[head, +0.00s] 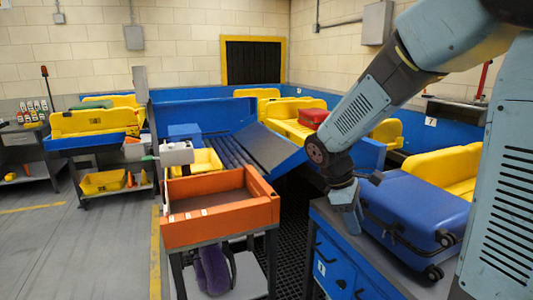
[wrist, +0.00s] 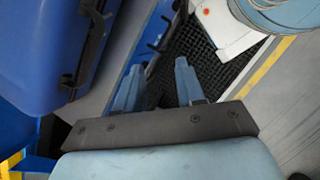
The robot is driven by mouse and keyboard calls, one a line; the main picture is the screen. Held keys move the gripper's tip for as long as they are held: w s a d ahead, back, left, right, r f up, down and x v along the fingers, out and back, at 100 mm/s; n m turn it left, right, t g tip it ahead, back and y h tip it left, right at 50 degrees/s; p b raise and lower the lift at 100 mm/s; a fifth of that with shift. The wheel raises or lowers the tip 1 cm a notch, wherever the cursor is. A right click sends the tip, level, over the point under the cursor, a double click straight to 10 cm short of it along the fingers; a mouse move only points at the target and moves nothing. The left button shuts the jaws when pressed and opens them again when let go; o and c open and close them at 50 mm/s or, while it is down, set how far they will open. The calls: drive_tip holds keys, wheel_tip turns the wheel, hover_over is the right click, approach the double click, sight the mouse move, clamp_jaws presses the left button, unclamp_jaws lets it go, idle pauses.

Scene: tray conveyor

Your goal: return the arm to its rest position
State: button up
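My gripper (head: 346,219) points down at the left end of a blue suitcase (head: 415,208), which lies on a grey-topped blue cabinet (head: 335,262). In the wrist view my gripper (wrist: 157,76) has its two fingers apart with nothing between them. The suitcase (wrist: 40,50) is left of the fingers there, with a gap to them. In the head view I cannot tell whether the gripper touches the suitcase. My arm comes in from the upper right and is bent, hiding part of the scene behind it.
An orange bin (head: 220,212) stands left of the cabinet, with a purple item (head: 212,270) beneath it. Behind are a roller conveyor (head: 228,150) and yellow trays (head: 290,128), one with a red suitcase (head: 312,118). The floor (head: 85,245) at left is clear.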

drive_tip(key=s+d+r+m+t+y, duration=0.1)
drive_tip(key=s+r+m+t+y, duration=0.3)
drive_tip(key=s+r+m, duration=0.8)
drive_tip(key=shift+s+d+r+t+y, duration=0.3)
drive_tip(key=shift+s+r+t+y, duration=0.1)
drive_tip(key=shift+s+t, duration=0.8)
